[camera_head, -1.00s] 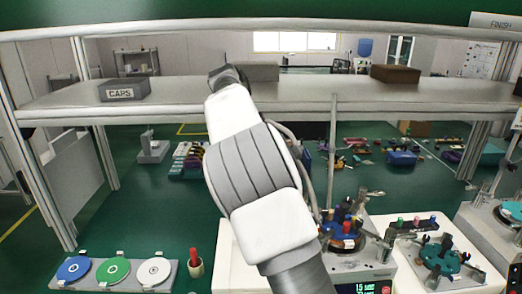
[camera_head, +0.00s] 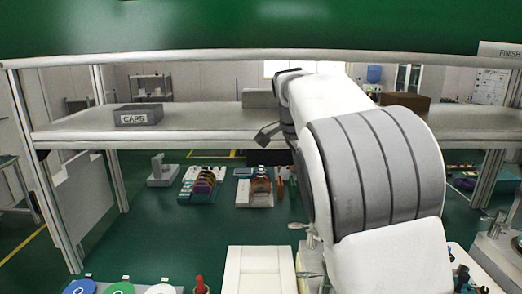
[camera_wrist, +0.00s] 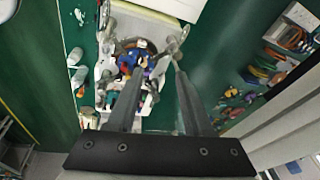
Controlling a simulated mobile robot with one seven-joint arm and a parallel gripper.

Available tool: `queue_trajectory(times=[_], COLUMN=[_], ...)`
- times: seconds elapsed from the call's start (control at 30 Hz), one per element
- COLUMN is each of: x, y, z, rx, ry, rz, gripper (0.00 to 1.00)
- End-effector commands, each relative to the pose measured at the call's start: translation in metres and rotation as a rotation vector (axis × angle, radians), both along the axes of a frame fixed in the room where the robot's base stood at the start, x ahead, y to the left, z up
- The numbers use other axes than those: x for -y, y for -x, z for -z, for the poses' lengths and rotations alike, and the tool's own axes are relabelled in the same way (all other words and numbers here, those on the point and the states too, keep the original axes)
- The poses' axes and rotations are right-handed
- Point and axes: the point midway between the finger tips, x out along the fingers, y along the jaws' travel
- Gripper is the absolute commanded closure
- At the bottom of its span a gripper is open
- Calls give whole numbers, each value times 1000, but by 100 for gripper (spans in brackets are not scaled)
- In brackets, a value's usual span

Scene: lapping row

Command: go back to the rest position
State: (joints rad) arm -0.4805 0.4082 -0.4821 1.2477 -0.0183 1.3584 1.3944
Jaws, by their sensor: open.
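My white and grey arm fills the right middle of the head view. Its far end reaches over the shelf, where a dark part of the wrist hangs at the shelf's front edge. The fingertips cannot be made out there. In the wrist view my gripper (camera_wrist: 158,72) shows two grey fingers spread apart with nothing held between them. Beyond the fingers is a lapping machine (camera_wrist: 133,62) with blue and red parts on it, apart from the fingers as far as I can tell.
A long grey shelf (camera_head: 200,128) crosses the view, bearing a grey CAPS bin (camera_head: 138,117) and a brown box (camera_head: 405,101). Blue, green and white discs (camera_head: 118,288) are cut off at the bottom. Racks of coloured parts (camera_head: 202,182) stand beyond.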

Motion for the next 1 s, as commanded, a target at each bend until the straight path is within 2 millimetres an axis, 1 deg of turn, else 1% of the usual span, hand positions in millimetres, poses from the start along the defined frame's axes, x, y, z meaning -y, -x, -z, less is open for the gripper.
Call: queue_trajectory(times=[0.03, 0.2, 0.27, 0.4, 0.57, 0.6, 0.67, 0.8, 0.9, 1.0], x=[10, 30, 35, 41, 43, 43, 42, 40, 38, 37], y=[14, 60, 77, 118, 167, 179, 197, 239, 266, 287], z=[-5, -14, -16, -17, -13, -10, -6, 8, 22, 37], rx=[-1, 6, 16, 43, 83, 91, 105, 133, 143, 147], ry=[-26, -74, -83, -87, -57, -44, -21, 55, 121, 184], rz=[-46, -241, -312, -484, -684, -733, -808, -976, -1087, -1179], gripper=[49, 49, 49, 49, 49, 49, 49, 49, 49, 49])
